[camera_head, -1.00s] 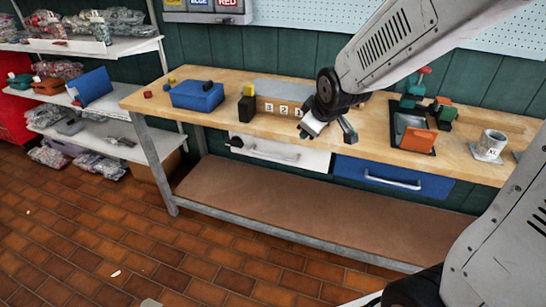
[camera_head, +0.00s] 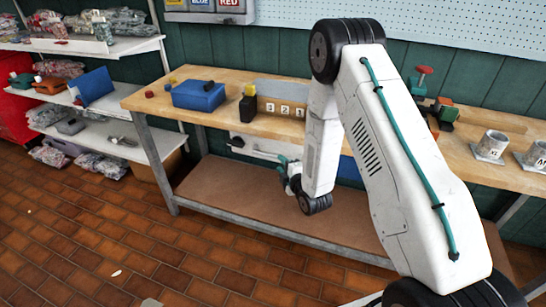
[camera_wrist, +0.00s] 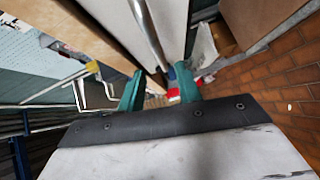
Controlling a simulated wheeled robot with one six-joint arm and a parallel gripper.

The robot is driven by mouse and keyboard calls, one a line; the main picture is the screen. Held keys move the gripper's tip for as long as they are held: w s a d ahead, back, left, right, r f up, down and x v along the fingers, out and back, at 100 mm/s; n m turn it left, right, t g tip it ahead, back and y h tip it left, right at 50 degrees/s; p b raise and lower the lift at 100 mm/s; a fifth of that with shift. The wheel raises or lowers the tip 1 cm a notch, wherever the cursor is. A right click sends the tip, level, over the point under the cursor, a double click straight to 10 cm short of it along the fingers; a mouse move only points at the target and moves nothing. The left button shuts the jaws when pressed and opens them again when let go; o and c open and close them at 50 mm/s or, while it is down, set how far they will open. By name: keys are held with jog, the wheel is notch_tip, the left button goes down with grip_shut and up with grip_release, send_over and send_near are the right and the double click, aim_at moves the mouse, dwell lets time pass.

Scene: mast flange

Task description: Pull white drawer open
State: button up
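The white drawer (camera_head: 262,144) is under the workbench top, its front looking flush with the bench. Its metal bar handle (camera_head: 254,155) shows left of my arm, which hides the drawer's right part. My gripper (camera_head: 284,164) is at the right part of the handle. In the wrist view the green fingers of my gripper (camera_wrist: 160,80) are apart. The handle (camera_wrist: 148,32) runs down the white drawer front (camera_wrist: 173,22) toward the gap between them. I cannot tell whether either finger touches it.
The blue drawer (camera_head: 348,169) is mostly behind my arm. A lower shelf (camera_head: 225,190) lies below.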

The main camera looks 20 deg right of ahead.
aim_at(273, 156)
jog(key=x, duration=0.7)
jog(key=shift+w+a, duration=0.1)
jog(key=shift+w, duration=0.2)
grip_shut()
